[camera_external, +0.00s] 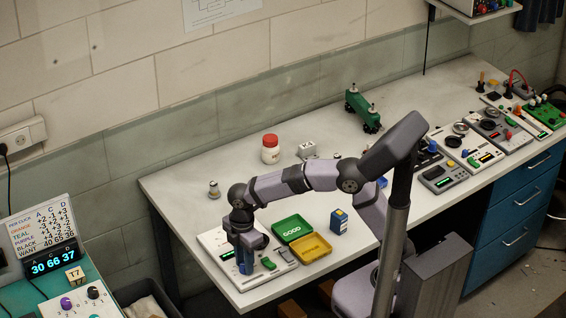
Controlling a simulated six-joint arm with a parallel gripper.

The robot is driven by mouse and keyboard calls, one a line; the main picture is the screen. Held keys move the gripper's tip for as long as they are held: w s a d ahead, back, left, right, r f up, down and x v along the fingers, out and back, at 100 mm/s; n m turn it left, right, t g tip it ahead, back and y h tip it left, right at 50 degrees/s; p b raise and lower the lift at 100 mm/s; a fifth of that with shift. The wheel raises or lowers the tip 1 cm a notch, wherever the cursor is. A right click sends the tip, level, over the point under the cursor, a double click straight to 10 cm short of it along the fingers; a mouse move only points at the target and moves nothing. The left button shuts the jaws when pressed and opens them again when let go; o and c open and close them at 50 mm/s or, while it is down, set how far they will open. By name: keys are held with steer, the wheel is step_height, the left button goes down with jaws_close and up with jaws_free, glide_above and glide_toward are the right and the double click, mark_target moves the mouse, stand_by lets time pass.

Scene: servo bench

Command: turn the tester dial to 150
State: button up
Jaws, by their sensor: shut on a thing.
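The tester (211,241) is a pale flat panel at the front left of the bench. It has a small dark display (227,255) on its left side and a green part (268,264) on its right side. My gripper (244,266) points down over the middle of the tester and is shut on a blue piece there, which appears to be the tester dial. The fingers hide most of the dial, so its pointer and scale cannot be read. The figures on the display are too small to read.
A green tray marked GOOD (292,229) and a yellow tray (302,250) lie close to the right of the tester. A blue box (339,221) stands beyond them. A red-lidded jar (271,149) and a green model (363,110) stand farther back. Several instrument panels line the right.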

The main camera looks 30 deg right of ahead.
steer(key=m+p, duration=0.3)
steer(key=m, duration=0.3)
steer(key=shift+r, duration=0.15)
steer(key=m+p, duration=0.2)
steer(key=m, duration=0.3)
steer(key=shift+m+p, duration=0.3)
steer(key=shift+p, duration=0.05)
steer(key=m+p, duration=0.2)
steer(key=m, duration=0.3)
steer(key=shift+m, duration=0.3)
steer(key=m+p, duration=0.1)
steer(key=m, duration=0.3)
steer(key=shift+m, duration=0.4)
steer(key=o, duration=1)
steer(key=shift+o, duration=0.2)
